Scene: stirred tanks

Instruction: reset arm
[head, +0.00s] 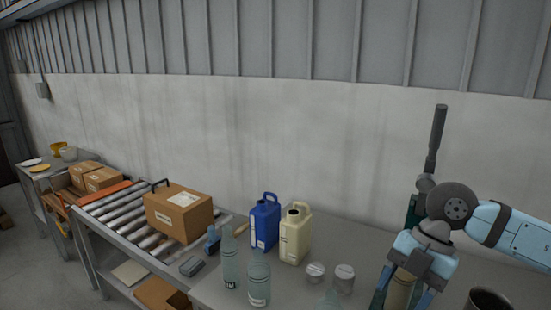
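My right arm comes in from the right edge, and its gripper (405,299) points down over the grey bench (222,296). Its blue fingers lie on either side of a tan cylindrical thing (399,291). I cannot tell whether they touch it, and their tips are near or past the bottom edge. A dark upright rod (437,135) and a dark green part (413,215) show behind the wrist, partly hidden by it. My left gripper is not in view.
Blue jug (265,225), cream jug (295,235), clear glass vessels (259,284), lidded jars (344,279) and a dark cup (489,300) crowd the bench. A roller conveyor (125,215) with a cardboard box (178,213) is left. A wall stands behind.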

